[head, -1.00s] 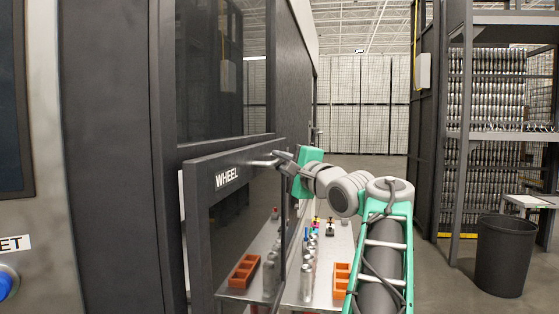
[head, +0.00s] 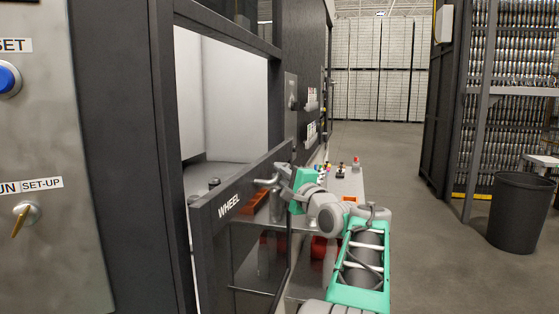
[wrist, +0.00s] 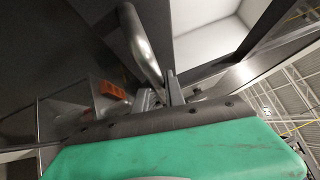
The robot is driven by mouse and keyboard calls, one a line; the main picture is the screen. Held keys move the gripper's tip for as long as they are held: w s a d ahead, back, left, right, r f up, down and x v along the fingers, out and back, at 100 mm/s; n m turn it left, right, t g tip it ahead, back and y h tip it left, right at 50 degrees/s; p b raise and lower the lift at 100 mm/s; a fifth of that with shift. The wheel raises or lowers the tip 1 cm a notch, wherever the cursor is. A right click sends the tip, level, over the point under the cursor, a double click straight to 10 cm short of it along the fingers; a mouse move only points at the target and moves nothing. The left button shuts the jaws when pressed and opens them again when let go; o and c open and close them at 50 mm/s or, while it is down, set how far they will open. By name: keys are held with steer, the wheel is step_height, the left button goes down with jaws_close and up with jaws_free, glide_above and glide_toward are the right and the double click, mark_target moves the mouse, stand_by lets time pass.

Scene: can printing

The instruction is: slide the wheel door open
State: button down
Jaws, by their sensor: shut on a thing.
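The wheel door (head: 228,205) is a dark-framed panel with a see-through pane, labelled WHEEL, at the left middle of the head view. Above its top edge the machine opening shows a pale interior. A metal bar handle (head: 262,181) sticks out near the door's top right corner. It also shows in the wrist view (wrist: 140,45) as a bent round tube. My gripper (head: 283,172) is shut on the handle at the door's front. In the wrist view the gripper fingers (wrist: 162,92) meet the tube's lower end, and the exact contact is partly hidden.
A small table with little items (head: 340,172) lies beyond my arm. A dark bin (head: 521,212) stands at the right. The floor between is clear.

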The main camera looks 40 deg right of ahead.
step_height(320, 180, down, 24)
steer(key=b, duration=1.1)
steer(key=shift+r, duration=0.1)
steer(key=c, duration=1.4)
jaws_free()
steer(key=v, duration=0.7)
steer(key=shift+s, duration=0.4)
